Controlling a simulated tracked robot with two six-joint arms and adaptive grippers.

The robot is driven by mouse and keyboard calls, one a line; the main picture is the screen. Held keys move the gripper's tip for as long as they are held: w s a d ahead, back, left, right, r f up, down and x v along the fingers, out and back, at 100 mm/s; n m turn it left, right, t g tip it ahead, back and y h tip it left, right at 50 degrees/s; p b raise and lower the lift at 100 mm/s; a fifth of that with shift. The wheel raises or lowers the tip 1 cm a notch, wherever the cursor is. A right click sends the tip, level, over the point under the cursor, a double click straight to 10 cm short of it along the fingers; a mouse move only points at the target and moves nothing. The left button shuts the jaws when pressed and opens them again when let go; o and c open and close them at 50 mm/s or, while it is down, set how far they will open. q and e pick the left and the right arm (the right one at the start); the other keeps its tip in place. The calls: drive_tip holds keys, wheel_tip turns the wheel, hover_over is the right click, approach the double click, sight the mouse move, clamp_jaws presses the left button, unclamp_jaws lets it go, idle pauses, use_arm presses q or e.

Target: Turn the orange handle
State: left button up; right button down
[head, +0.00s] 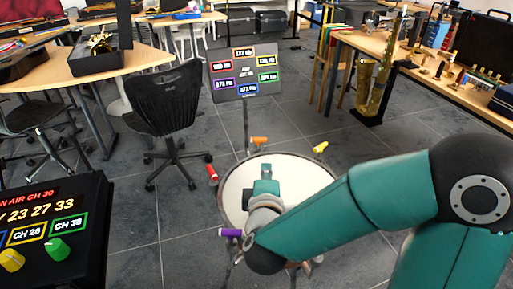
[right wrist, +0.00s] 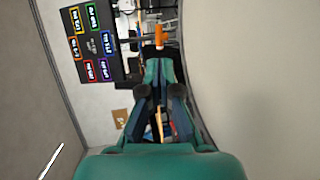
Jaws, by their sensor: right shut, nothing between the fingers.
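A round drum with a pale head (head: 305,172) stands on the floor, with small coloured handles around its rim. The orange handle (head: 258,141) is at the far side of the rim. My right gripper (head: 266,168) hangs over the drum head, on the near side of the orange handle and apart from it in the head view. In the right wrist view the orange handle (right wrist: 158,36) shows just beyond the dark fingertips (right wrist: 154,51); whether they touch cannot be told. The right gripper is shut and empty. My left gripper is not in view.
Other handles are red (head: 211,172), yellow (head: 320,147) and purple (head: 230,233). A dark panel with coloured labels (head: 243,75) stands behind the drum. A black console with knobs (head: 50,240) is at the lower left. A black chair (head: 170,105) stands left behind.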

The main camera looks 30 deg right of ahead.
sight(263, 141)
drive_tip(key=shift+w+d, duration=0.25)
drive_tip(key=shift+d, duration=0.05)
drive_tip(key=x, duration=0.4)
drive_tip(key=b+x, duration=0.1)
drive_tip(key=x, duration=0.3)
drive_tip(key=a+x, duration=0.1)
drive_tip(key=x, duration=0.3)
drive_tip(key=shift+w+d+f+b, duration=0.2)
drive_tip(key=shift+w+b, duration=0.1)
drive_tip(key=shift+w, duration=0.2)
